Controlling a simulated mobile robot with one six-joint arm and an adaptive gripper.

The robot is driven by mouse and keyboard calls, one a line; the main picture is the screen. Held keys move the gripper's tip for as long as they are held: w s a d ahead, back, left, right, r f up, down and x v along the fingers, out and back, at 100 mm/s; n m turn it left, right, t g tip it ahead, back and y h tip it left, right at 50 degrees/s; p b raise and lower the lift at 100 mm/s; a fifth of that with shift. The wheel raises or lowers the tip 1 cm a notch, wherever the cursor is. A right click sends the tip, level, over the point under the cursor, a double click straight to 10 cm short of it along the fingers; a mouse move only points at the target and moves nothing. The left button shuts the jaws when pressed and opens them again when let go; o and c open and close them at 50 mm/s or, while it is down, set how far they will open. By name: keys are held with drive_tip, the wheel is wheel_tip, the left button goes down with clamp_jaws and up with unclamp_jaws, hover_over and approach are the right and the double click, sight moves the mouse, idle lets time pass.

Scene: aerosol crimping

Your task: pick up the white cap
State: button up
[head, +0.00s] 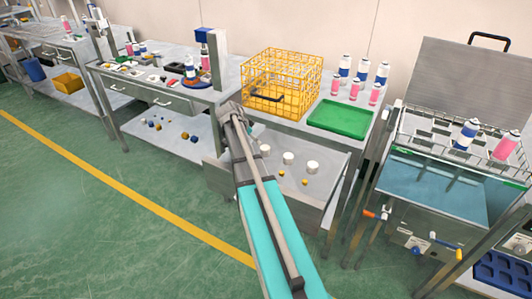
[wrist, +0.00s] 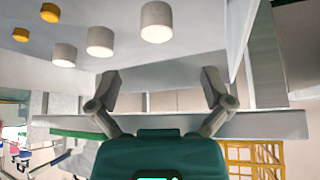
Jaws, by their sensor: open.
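Three white caps stand on the lower shelf of the middle bench in the head view: a left one (head: 265,150), a middle one (head: 288,158) and a right one (head: 312,167). The wrist view, which looks upside down, shows three white caps along its top: a large one (wrist: 156,21), a middle one (wrist: 100,41) and a smaller one (wrist: 64,54). My gripper (wrist: 160,88) has its two fingers spread wide with nothing between them. It is apart from the caps. My gripper cannot be made out in the head view, where my arm crosses in front of the bench.
Small yellow pieces (head: 281,173) lie on the same shelf near the caps. The benchtop above holds a yellow wire basket (head: 283,82), a green tray (head: 340,116) and several cans. A water bath (head: 435,185) stands to the right. Open green floor lies to the left.

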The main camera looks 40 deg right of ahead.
sight(264, 147)
drive_tip(key=b+x, duration=0.3)
drive_tip(key=x, duration=0.1)
drive_tip(key=shift+f, duration=0.15)
drive_tip(key=shift+d+f+b, duration=0.25)
drive_tip(key=shift+f+b, duration=0.05)
drive_tip(key=shift+d+b+x, duration=0.2)
drive_tip(key=shift+b+x, duration=1.85)
drive_tip(key=shift+x, duration=0.6)
drive_tip(key=shift+r, duration=0.2)
drive_tip(key=c, duration=0.8)
